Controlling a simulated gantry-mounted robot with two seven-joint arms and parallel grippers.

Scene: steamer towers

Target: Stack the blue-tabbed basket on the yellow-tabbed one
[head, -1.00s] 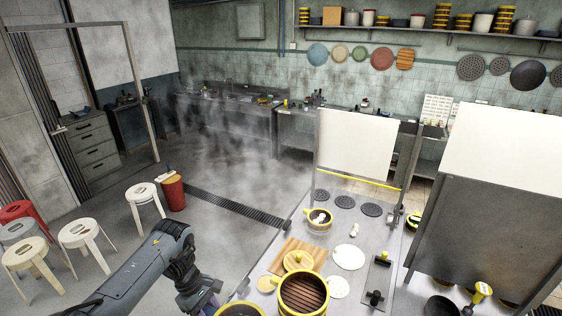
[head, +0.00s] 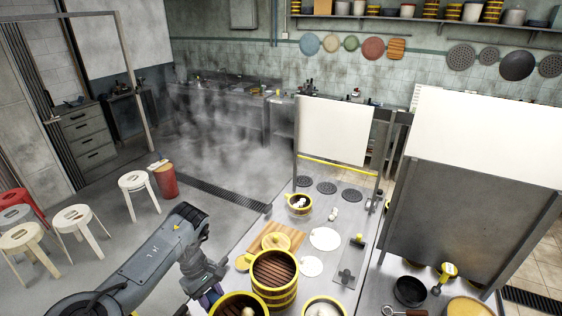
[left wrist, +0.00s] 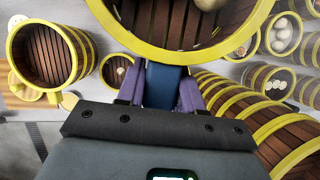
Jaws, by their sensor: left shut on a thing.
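My left gripper (left wrist: 168,90), with purple fingers, is shut on the blue tab (left wrist: 165,82) of a round wooden basket. That blue-tabbed basket (left wrist: 185,54) has a yellow rim and fills the top of the left wrist view; pale contents show at its edge. In the head view it shows at the bottom edge (head: 238,296), beside my left gripper (head: 212,293). An empty, slatted basket with a yellow rim (head: 275,281) stands just right of and beyond it, apparently also at the left of the wrist view (left wrist: 50,55). My right gripper is not in view.
Another basket with pale contents (head: 325,303) is at the bottom edge. A wooden board (head: 262,236) with a yellow-rimmed piece lies behind, near white discs (head: 325,238). A small pot (head: 299,204) stands farther back. Stacked baskets (left wrist: 265,120) crowd the wrist view's right.

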